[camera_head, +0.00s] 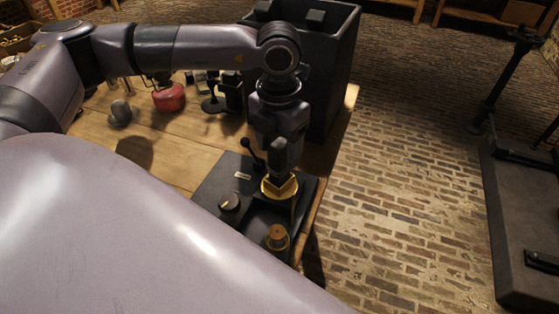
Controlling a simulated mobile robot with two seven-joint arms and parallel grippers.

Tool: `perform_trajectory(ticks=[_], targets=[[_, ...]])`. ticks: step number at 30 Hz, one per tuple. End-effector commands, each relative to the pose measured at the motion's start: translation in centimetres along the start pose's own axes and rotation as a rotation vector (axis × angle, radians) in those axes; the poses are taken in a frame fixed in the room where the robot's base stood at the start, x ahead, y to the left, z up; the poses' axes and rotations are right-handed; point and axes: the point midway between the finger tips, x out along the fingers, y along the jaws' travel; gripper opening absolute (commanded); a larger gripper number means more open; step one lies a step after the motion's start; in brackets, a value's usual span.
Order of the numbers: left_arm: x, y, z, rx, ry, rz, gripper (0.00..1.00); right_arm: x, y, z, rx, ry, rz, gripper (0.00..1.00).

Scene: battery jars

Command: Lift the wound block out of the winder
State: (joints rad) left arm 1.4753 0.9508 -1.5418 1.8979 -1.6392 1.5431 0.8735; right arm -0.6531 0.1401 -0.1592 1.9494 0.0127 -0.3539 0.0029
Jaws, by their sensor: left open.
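The winder (212,192) is a dark flat-based machine near the table's right edge. Nearer the front corner, a small copper-brown cylinder (277,232) stands in a brass-coloured ring. I cannot tell which of these is the wound block. My right gripper is out of view.
A tall dark bin (335,75) stands behind the winder. A red rounded vessel (168,97), a grey rounded object (121,113) and small black stands sit farther back on the wooden table (180,160). Brick floor lies to the right.

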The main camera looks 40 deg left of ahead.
Motion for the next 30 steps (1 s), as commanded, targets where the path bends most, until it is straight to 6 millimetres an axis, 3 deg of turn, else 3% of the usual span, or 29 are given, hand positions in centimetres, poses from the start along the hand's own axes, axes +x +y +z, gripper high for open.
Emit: perform_trajectory(ticks=[10, 15, 16, 25, 30], targets=[[0.9, 0.0, 0.0, 0.001, 0.0, 0.0, 0.61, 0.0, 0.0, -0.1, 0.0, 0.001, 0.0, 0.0], [0.9, 0.0, 0.0, 0.001, 0.0, 0.0, 0.05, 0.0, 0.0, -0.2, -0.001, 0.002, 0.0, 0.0], [0.9, 0.0, 0.0, 0.001, 0.0, 0.0, 0.0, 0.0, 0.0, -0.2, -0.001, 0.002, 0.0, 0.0], [0.7, 0.0, 0.0, 0.001, -0.002, -0.001, 0.0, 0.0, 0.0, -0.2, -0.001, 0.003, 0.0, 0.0], [-0.6, -0.1, 0.1, 0.001, -0.006, -0.002, 0.0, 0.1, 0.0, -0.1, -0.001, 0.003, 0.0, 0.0]])
